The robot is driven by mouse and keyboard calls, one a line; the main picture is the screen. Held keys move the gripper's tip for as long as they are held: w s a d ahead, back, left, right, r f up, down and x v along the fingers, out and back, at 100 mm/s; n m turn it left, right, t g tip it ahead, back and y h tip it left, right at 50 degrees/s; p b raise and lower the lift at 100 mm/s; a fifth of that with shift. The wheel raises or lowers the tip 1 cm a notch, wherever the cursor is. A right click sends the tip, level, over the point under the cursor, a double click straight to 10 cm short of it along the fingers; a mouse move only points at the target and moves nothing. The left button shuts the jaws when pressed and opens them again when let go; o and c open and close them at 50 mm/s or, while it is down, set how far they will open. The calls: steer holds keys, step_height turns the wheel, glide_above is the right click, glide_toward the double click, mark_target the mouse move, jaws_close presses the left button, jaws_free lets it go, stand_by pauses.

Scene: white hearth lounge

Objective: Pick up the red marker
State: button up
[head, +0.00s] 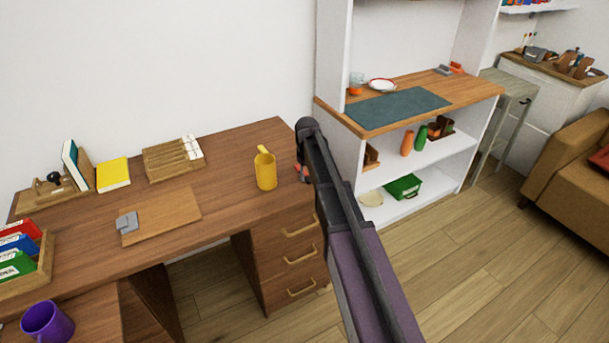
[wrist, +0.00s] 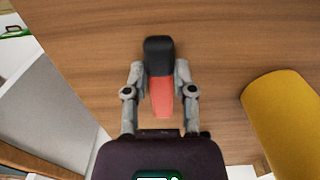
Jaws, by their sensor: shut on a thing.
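The red marker (wrist: 161,98), with a black end (wrist: 158,55), is between the two grey fingers of my gripper (wrist: 160,78) in the wrist view. The fingers are shut on its sides, and the black end points away from the palm. Wooden desk top lies beneath it; I cannot tell whether the marker touches it. In the head view my arm hides most of the gripper at the desk's right end, and a small red patch (head: 300,170) shows beside the arm.
A white shelf unit (head: 345,150) stands close on the right. A wooden board (head: 165,215) lies farther left on the desk (head: 225,165).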

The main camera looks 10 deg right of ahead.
mark_target(307, 176)
steer(key=shift+r, duration=0.1)
step_height(307, 176, up, 4)
steer(key=p, duration=0.4)
steer(key=s+a+p, duration=0.1)
steer(key=s+a, duration=0.3)
steer(key=s, duration=1.1)
steer(key=shift+s+a+r, duration=0.15)
steer(key=shift+s+r, duration=0.05)
steer(key=shift+r, duration=0.2)
